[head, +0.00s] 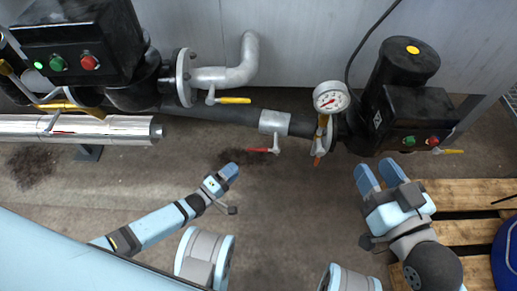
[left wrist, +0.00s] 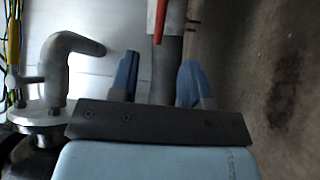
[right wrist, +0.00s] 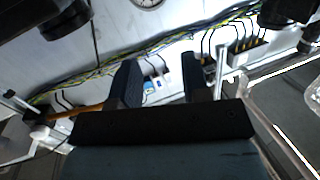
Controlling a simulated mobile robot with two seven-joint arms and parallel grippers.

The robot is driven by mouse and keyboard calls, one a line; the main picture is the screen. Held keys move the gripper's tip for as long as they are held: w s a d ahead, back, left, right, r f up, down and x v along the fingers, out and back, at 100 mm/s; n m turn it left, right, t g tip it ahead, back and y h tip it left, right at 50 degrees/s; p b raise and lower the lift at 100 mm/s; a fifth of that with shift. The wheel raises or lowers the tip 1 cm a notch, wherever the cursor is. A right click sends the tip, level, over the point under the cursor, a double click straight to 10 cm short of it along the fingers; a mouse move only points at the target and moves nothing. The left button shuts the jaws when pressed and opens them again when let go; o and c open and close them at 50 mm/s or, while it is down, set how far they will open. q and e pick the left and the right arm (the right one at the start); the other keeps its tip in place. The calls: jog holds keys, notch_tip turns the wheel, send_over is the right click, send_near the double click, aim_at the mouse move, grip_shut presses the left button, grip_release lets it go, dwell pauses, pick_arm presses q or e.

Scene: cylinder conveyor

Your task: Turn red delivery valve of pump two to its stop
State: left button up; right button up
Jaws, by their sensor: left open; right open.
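The red valve lever (head: 262,150) sticks out to the left from a valve on the grey collar (head: 274,122) of the dark pipe, between the two pumps. In the left wrist view the red lever (left wrist: 161,22) shows ahead of the fingers, in line with the gap between them. My left gripper (head: 229,171) is open and empty, below and left of the lever, apart from it. My right gripper (head: 380,177) is open and empty, in front of the right-hand pump (head: 402,95). I cannot read which pump is number two.
A pressure gauge (head: 331,97) and an orange lever (head: 320,140) sit left of the right-hand pump. A yellow lever (head: 234,100) is on the grey elbow pipe (head: 226,76). A pallet (head: 460,195) and a blue drum (head: 508,250) stand at right. The middle floor is clear.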

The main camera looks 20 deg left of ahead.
aim_at(256, 150)
pick_arm(q)
jog(key=b+x, duration=0.3)
jog(key=x, duration=0.7)
jog(key=shift+f, duration=0.15)
jog(key=shift+w+d, duration=0.3)
jog(key=shift+w, duration=0.25)
pick_arm(e)
jog(key=shift+w+d+r+n+t+y, duration=0.25)
jog(key=shift+w+d+r+n+t, duration=0.2)
jog(key=shift+n, duration=0.3)
jog(key=shift+w+d+r+n+t+y, duration=0.3)
jog(key=shift+w+n, duration=0.25)
jog(key=shift+n, duration=0.2)
pick_arm(q)
grip_shut()
pick_arm(e)
jog(key=shift+w+f+h, duration=0.1)
jog(key=shift+f+h, duration=0.15)
